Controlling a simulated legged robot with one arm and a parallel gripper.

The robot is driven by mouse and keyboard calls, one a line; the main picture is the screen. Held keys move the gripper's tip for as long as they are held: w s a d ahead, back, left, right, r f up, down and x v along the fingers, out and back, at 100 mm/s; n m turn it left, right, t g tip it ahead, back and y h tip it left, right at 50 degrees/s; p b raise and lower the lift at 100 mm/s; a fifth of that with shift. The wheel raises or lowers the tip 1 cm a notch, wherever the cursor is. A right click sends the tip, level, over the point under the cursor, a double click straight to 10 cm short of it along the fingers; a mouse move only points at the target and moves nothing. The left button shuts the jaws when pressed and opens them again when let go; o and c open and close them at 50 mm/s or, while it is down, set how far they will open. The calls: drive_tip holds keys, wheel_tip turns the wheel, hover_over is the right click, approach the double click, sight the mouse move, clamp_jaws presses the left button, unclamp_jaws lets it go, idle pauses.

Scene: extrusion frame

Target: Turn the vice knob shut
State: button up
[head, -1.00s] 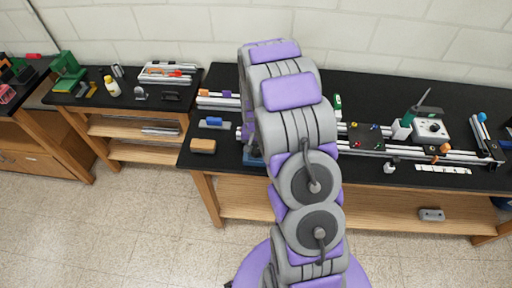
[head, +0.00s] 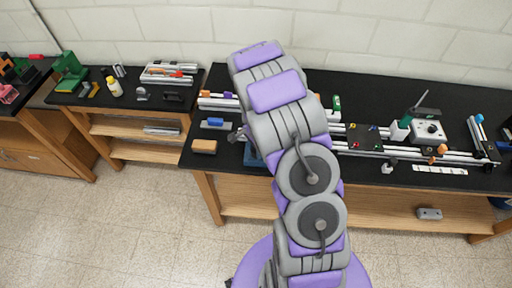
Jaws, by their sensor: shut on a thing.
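A blue vice (head: 252,156) stands at the front edge of the long black bench. My arm hides most of it, and only a blue part of its left side shows. A small dark grey part of my gripper (head: 238,135) shows just left of my arm, at the vice's upper left. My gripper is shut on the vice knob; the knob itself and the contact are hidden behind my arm.
A tan block (head: 204,146) and a blue-topped grey piece (head: 216,123) lie left of the vice. Aluminium rails (head: 380,152) with small fixtures run along the bench (head: 330,82) to the right. The floor in front is clear.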

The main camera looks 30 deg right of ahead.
drive_tip(key=shift+w+r+m, duration=0.15)
drive_tip(key=shift+w+m, duration=0.1)
drive_tip(key=shift+m, duration=0.45)
drive_tip(key=o, duration=1)
drive_tip(key=shift+c, duration=0.2)
drive_tip(key=shift+o, duration=0.5)
drive_tip(key=shift+s, duration=0.15)
wheel_tip(320, 180, up, 17)
